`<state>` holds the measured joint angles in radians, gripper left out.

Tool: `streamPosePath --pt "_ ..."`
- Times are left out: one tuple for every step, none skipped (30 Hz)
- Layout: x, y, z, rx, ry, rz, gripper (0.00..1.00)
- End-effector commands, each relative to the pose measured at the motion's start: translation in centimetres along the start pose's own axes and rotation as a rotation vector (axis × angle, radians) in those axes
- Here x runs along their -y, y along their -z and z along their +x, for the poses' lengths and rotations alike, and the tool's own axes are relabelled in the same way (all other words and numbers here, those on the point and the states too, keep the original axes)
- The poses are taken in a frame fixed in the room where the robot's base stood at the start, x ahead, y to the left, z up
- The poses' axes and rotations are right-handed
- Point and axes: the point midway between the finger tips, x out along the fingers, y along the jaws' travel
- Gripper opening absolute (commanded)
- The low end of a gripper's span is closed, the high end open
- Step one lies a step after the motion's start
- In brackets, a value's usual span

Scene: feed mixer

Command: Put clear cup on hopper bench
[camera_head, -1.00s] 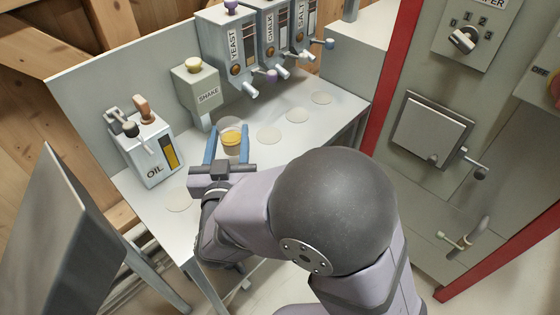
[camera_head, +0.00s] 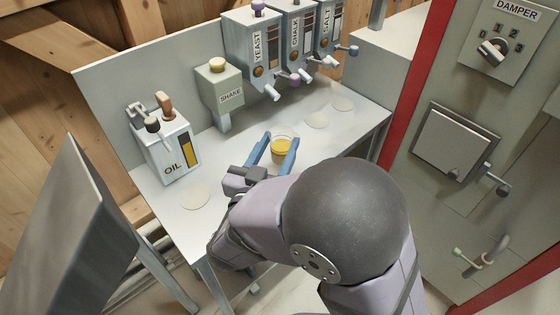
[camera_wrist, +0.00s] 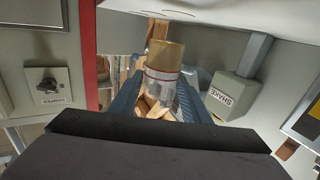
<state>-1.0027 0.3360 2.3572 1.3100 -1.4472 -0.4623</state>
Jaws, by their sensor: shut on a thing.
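The clear cup (camera_head: 282,148) holds yellow contents and is between the blue fingers of my gripper (camera_head: 278,143), which is shut on it. It is over the hopper bench (camera_head: 240,180), to the right of the SHAKE dispenser and in front of the YEAST hopper. I cannot tell whether its base touches the bench. In the wrist view the cup (camera_wrist: 164,72) sits between the fingers, its yellow part uppermost in the picture, with a thin red line around it.
The OIL dispenser (camera_head: 172,145), SHAKE dispenser (camera_head: 220,92) and YEAST hopper (camera_head: 253,48) line the back of the bench. Pale round marks lie at front left (camera_head: 195,195) and right (camera_head: 316,120). A red-edged cabinet (camera_head: 460,140) stands right.

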Motion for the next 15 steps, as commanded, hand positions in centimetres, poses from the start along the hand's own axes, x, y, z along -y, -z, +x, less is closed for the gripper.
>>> streamPosePath --pt "0.0 -0.5 0.0 -0.001 0.000 -0.003 0.16" --pt "0.0 -0.7 0.0 -0.001 0.000 -0.002 0.16" --pt "0.1 -0.8 0.0 -0.001 0.000 -0.001 0.16" --pt "0.1 -0.8 0.0 -0.001 0.000 0.000 0.16" --pt "0.1 -0.8 0.0 -0.001 0.000 0.001 0.16" --pt "0.1 -0.8 0.0 -0.001 0.000 0.001 0.16" --pt "0.1 -0.8 0.0 -0.001 0.000 0.001 0.16" --pt "0.1 -0.9 0.0 -0.001 0.000 0.001 0.16" --pt "0.1 -1.2 0.0 0.000 0.001 -0.001 0.16" --pt "0.1 -1.5 0.0 0.000 0.001 -0.002 0.16" --pt "0.1 -1.9 0.0 0.000 0.001 -0.004 0.16" --pt "0.1 -2.4 0.0 0.001 0.001 -0.004 0.16" --pt "0.1 -2.8 0.0 0.001 0.001 -0.004 0.16" --pt "0.1 -3.2 0.0 0.001 0.001 -0.005 0.16" --pt "0.1 -3.7 0.0 0.000 0.001 -0.004 0.16"
